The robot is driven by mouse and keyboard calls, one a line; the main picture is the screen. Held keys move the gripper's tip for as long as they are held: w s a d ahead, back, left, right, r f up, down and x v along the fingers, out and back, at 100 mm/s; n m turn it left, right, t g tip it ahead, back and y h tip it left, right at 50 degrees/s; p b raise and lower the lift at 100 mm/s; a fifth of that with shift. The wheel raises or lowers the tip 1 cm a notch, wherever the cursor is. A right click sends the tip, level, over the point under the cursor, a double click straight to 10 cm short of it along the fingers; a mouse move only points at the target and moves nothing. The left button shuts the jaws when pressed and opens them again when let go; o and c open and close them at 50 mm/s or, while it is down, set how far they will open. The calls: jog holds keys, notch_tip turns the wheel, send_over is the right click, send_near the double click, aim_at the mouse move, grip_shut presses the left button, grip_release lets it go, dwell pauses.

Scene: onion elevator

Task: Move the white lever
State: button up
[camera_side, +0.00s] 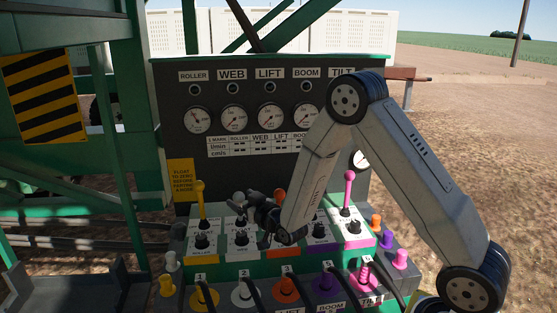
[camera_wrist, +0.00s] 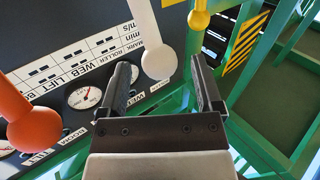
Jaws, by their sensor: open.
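The white lever (camera_wrist: 157,58) has a round white knob and a white stem. In the wrist view its knob shows between the fingertips of my open gripper (camera_wrist: 160,68), with a visible gap to each finger; I cannot tell how deep between the fingers it sits. In the side view my gripper (camera_side: 254,214) is over the WEB section of the control panel (camera_side: 220,238).
The yellow lever (camera_side: 201,190) stands to the left and the orange lever (camera_wrist: 38,128) is close on the other side. The pink lever (camera_side: 348,178) is at the right. A gauge board (camera_side: 180,130) rises behind; coloured plugs and hoses (camera_side: 285,288) fill the front.

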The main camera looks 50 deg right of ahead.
aim_at(235, 195)
jog(key=shift+w+d, duration=0.2)
jog(key=shift+w, duration=0.75)
jog(key=shift+w+d, duration=0.15)
jog(key=shift+w, duration=0.8)
grip_shut()
